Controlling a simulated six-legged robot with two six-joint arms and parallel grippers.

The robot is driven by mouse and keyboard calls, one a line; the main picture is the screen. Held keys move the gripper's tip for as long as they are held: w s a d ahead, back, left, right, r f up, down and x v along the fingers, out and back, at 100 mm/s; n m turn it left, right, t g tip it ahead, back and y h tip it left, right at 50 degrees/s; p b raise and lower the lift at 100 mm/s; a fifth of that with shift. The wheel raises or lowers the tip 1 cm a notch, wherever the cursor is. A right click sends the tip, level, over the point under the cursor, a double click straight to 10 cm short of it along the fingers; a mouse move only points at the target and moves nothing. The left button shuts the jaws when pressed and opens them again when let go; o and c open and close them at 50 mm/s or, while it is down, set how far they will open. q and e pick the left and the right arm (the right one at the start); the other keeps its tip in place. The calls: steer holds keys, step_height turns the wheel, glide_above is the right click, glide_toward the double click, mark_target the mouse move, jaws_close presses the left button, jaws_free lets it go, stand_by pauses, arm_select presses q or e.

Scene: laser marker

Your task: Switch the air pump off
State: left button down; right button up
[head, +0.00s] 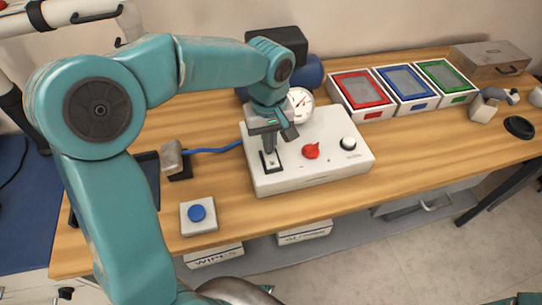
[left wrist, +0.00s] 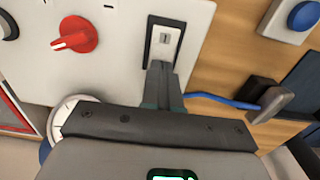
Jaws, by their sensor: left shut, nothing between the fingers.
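The air pump is a white control box (head: 330,165) on the wooden table, with a gauge (head: 299,104) at its back. On its top are a rocker switch in a black frame (head: 271,162), a red knob (head: 311,151) and a black knob (head: 348,143). In the left wrist view the switch (left wrist: 164,38) shows a white face with a mark, and the red knob (left wrist: 76,35) is to its left. My left gripper (head: 270,150) is shut and empty, pointing down at the switch. Its fingertips (left wrist: 160,72) overlap the switch's near end; I cannot tell whether they touch. My right gripper is not in view.
A blue button on a white box (head: 197,214) stands at the front left. A metal-headed tool on a black base (head: 174,160) with a blue hose is left of the pump. Red, blue and green trays (head: 405,88) stand behind right. The table's right front is clear.

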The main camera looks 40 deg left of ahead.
arm_select(q)
steer(key=shift+f+b, duration=0.35)
steer(key=shift+f, duration=0.15)
steer(key=shift+r, duration=0.15)
step_height(320, 180, up, 7)
steer(key=p, duration=0.6)
stand_by(0.3)
steer(key=shift+s, duration=0.1)
